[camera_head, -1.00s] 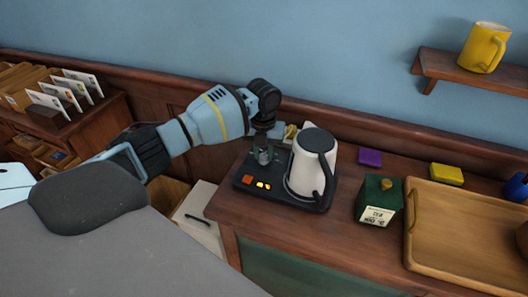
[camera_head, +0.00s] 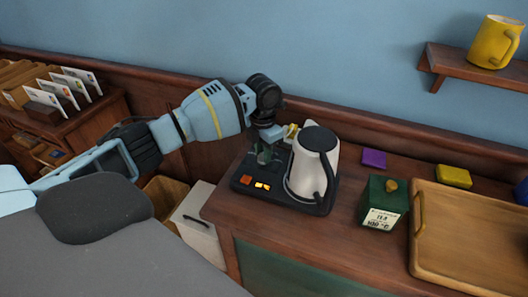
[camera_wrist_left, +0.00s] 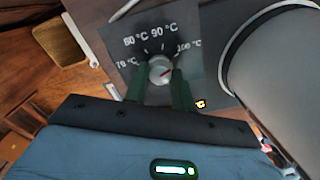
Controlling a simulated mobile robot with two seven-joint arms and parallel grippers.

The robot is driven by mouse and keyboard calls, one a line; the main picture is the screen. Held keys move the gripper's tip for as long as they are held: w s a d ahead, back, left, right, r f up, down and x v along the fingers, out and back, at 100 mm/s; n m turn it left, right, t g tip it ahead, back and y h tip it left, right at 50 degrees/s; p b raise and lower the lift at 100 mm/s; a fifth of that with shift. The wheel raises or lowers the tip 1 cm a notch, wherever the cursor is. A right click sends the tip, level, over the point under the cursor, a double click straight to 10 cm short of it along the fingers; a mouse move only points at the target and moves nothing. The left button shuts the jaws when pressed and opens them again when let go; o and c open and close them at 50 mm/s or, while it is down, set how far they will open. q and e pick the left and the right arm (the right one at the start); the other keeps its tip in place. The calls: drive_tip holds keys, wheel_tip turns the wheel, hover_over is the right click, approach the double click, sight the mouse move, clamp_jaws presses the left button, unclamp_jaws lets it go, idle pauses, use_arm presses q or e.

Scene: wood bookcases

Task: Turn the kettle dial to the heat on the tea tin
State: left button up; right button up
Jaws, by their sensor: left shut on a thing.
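The white kettle (camera_head: 306,174) with a black lid and handle stands on its black base (camera_head: 319,208). My left gripper (camera_head: 265,157) reaches down over the left part of this base. In the left wrist view, my left gripper (camera_wrist_left: 161,84) is shut on the grey round dial (camera_wrist_left: 159,69), one finger on each side. Labels for 70, 80, 90 and 100 °C fan around the dial. My right gripper is out of view.
A wooden tray (camera_head: 466,238) lies right of the tin. A purple block (camera_head: 374,159) and a yellow block (camera_head: 453,176) lie behind. A yellow mug (camera_head: 494,42) stands on the wall shelf (camera_head: 470,70). The counter in front of the kettle is clear.

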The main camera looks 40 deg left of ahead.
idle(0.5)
use_arm(q)
drive_tip(key=o, duration=1)
drive_tip(key=shift+c, duration=0.2)
wheel_tip(320, 180, up, 7)
drive_tip(key=shift+r, duration=0.4)
